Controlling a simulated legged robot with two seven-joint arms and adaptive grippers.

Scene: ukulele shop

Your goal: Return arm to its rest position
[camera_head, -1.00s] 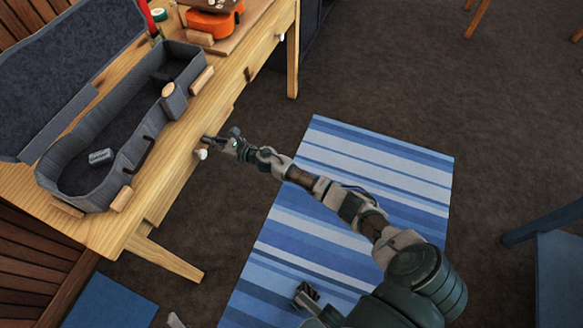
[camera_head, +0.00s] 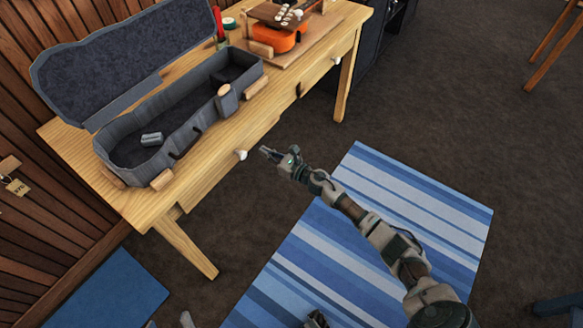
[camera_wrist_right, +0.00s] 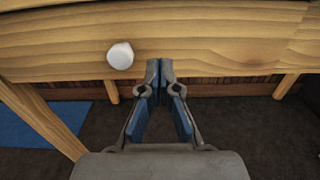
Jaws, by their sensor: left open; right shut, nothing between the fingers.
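My right arm reaches from the lower right toward the wooden table (camera_head: 235,135). Its gripper (camera_head: 266,151) is shut and empty, in the air just off the table's front edge, near a white drawer knob (camera_head: 241,155). In the right wrist view the right gripper's fingertips (camera_wrist_right: 160,68) meet, with the white knob (camera_wrist_right: 120,56) to their left and nothing between them. My left gripper (camera_head: 169,323) shows only as two spread fingertips at the bottom edge; it is open, and the rest is out of frame.
An open grey ukulele case (camera_head: 190,140) lies on the table with a small grey object (camera_head: 151,138) inside. A striped blue rug (camera_head: 400,210) and dark carpet lie clear below.

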